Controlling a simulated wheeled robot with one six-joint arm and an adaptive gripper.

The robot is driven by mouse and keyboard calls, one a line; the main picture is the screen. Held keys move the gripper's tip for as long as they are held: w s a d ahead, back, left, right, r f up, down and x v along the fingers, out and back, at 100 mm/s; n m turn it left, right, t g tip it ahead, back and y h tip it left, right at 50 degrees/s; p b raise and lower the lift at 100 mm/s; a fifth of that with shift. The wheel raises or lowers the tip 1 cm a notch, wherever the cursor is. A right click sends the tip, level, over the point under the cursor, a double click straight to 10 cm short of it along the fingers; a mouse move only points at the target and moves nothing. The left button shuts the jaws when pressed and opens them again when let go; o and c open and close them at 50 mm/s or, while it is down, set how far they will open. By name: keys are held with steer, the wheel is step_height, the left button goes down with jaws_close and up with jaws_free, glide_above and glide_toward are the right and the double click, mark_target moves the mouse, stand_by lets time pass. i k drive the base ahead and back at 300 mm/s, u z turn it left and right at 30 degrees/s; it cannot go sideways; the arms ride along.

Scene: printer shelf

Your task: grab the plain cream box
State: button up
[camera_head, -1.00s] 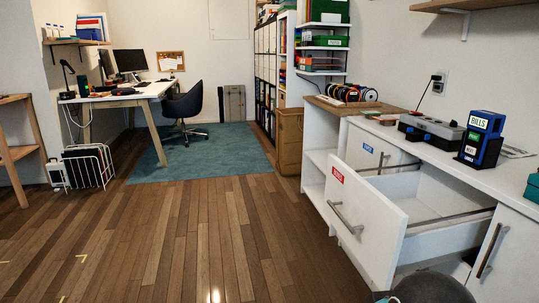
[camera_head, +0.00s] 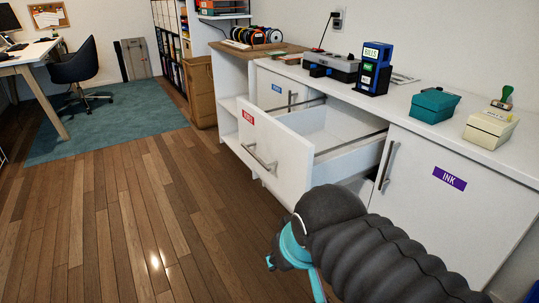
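A cream box (camera_head: 489,128) stands on the white countertop at the far right of the head view. A stamp with a green handle (camera_head: 504,96) shows at its top back edge; I cannot tell whether it rests on the box or behind it. My arm, black and ribbed with teal parts, rises from the bottom right in front of the cabinet, well below and left of the cream box.
A teal box (camera_head: 434,105) stands left of the cream box. Farther left are a blue-and-black BILLS stamp (camera_head: 373,70) and a grey device (camera_head: 332,66). An open, empty-looking drawer (camera_head: 278,160) juts out beside my arm. Wooden floor (camera_head: 120,220) is clear at left.

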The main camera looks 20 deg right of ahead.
mark_target(487, 133)
steer(key=z, duration=5.25)
steer(key=k, duration=1.5)
steer(key=u, duration=1.5)
